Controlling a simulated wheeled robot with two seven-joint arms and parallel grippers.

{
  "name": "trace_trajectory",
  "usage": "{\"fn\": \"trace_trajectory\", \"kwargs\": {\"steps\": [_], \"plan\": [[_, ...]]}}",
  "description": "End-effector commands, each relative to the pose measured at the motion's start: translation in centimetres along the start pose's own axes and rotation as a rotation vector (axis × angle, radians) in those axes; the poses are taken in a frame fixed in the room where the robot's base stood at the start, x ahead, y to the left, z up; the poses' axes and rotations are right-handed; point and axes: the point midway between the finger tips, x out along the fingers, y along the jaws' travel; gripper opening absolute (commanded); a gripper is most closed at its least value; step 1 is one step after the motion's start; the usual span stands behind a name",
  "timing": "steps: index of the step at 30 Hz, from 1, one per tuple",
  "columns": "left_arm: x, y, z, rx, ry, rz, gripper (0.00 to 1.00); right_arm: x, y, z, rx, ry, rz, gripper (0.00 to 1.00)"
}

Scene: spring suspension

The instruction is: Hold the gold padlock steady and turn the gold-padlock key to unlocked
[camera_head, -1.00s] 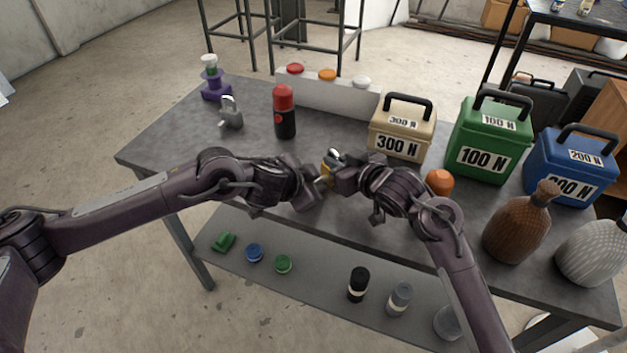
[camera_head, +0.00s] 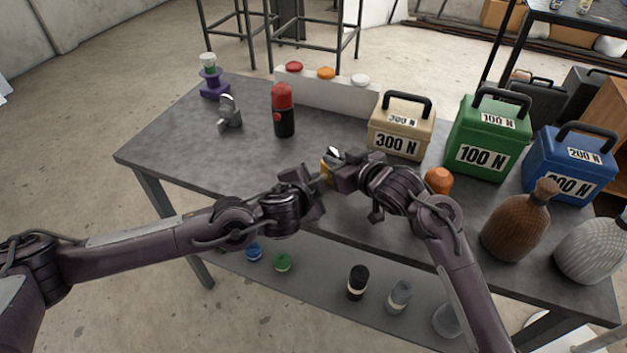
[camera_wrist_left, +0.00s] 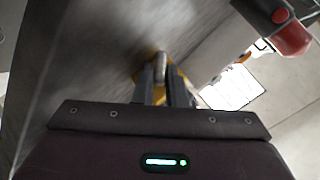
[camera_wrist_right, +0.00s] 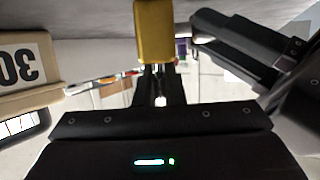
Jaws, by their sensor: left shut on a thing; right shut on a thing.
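The gold padlock (camera_head: 326,170) is held above the front part of the table, between my two grippers. My right gripper (camera_head: 338,177) is shut on it; in the right wrist view its gold body (camera_wrist_right: 154,32) stands just beyond the fingertips (camera_wrist_right: 158,88). My left gripper (camera_head: 318,181) meets the padlock from the left. In the left wrist view its fingers (camera_wrist_left: 161,88) are closed together on a small grey piece, the gold-padlock key (camera_wrist_left: 160,64), with gold behind it. The key is mostly hidden, and how far it is turned cannot be told.
A silver padlock (camera_head: 229,115), a purple stand (camera_head: 213,83) and a red-and-black bottle (camera_head: 284,112) stand at the table's (camera_head: 170,140) back left. Beige (camera_head: 400,130), green (camera_head: 486,137) and blue (camera_head: 570,165) weight boxes stand right. An orange object (camera_head: 439,180) is near my right wrist.

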Motion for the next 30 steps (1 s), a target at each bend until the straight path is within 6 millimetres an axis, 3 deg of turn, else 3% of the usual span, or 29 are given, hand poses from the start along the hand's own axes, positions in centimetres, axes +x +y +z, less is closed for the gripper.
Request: {"fn": "trace_trajectory", "kwargs": {"steps": [11, 12, 17, 30], "plan": [[-0.04, -0.01, -0.02, 0.012, 0.000, -0.012, 0.00, 0.03, -0.12, 0.10, -0.001, -0.002, -0.002, 0.00], [-0.04, -0.01, -0.02, 0.012, 0.000, -0.012, 0.14, 0.03, -0.12, 0.10, -0.001, -0.002, -0.002, 0.00], [-0.04, 0.02, -0.01, 0.012, 0.000, -0.011, 0.33, 0.03, -0.11, 0.10, 0.000, -0.002, -0.002, 0.00], [0.03, 0.13, -0.08, -0.015, 0.004, 0.022, 0.33, 0.03, -0.09, 0.09, 0.000, -0.002, -0.002, 0.00]]}}
